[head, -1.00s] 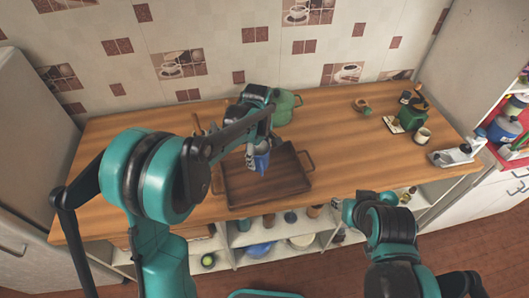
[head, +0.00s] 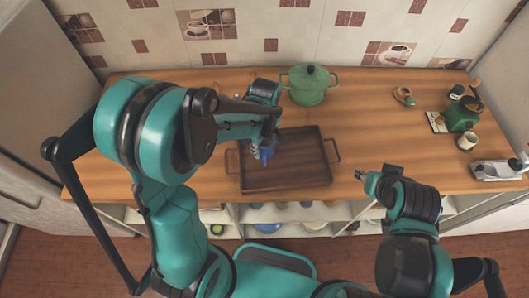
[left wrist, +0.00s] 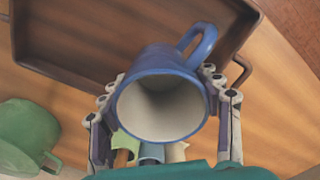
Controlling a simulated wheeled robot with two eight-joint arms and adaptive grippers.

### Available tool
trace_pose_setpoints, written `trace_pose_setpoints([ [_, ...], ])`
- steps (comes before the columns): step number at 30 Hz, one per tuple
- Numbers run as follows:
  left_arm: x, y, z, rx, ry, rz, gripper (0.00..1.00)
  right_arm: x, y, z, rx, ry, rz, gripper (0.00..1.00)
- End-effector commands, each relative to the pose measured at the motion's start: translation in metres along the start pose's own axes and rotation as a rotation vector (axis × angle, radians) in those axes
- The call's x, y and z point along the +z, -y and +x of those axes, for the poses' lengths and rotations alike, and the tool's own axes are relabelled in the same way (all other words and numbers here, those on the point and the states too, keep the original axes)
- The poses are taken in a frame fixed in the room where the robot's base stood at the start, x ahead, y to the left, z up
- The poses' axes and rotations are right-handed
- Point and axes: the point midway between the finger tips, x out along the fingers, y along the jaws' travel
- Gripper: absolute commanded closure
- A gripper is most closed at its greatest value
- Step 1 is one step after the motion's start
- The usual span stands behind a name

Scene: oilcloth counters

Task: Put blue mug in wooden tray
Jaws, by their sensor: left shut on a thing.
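The blue mug (left wrist: 160,107) is in my left gripper (left wrist: 163,100), whose fingers close on both sides of it in the left wrist view. Its open mouth faces that camera and its handle points up and right. In the head view the mug (head: 263,153) is at the left part of the wooden tray (head: 305,165), partly hidden by my left gripper (head: 262,140). I cannot tell whether it touches the tray floor. The dark tray (left wrist: 60,50) also shows behind the mug in the wrist view.
A green pot (head: 308,88) stands behind the tray. At the right are a green container (head: 462,116), a white cup (head: 467,141), a small brown item (head: 404,95) and a grey-white device (head: 498,169). The counter (head: 380,135) right of the tray is clear.

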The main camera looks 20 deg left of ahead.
Motion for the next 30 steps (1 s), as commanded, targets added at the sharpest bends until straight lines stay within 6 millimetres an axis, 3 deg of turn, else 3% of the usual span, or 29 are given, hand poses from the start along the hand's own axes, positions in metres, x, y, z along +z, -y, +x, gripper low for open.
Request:
trace_pose_setpoints([
  [5, 0.000, 0.007, 0.009, 0.000, 0.000, 0.000, 0.76, 0.001, 0.000, 0.002, 0.000, 0.000, 0.000, 0.60],
  [12, 0.000, 0.006, 0.043, 0.000, 0.000, 0.000, 0.76, 0.007, 0.000, 0.010, 0.000, 0.000, 0.000, 0.60],
  [24, 0.000, 0.006, 0.048, 0.000, 0.000, 0.000, 0.76, 0.009, 0.000, 0.013, 0.000, 0.000, 0.000, 0.60],
  [25, 0.000, 0.006, 0.048, 0.000, 0.000, 0.000, 0.31, 0.009, 0.000, 0.013, 0.000, 0.000, 0.000, 0.60],
  [27, 0.000, 0.006, 0.047, 0.000, 0.000, 0.000, 0.16, 0.009, 0.000, 0.012, 0.000, 0.000, 0.000, 0.60],
  [30, 0.000, 0.006, 0.047, 0.000, 0.000, 0.000, 0.16, 0.008, 0.000, 0.012, 0.000, 0.000, 0.000, 0.60],
])
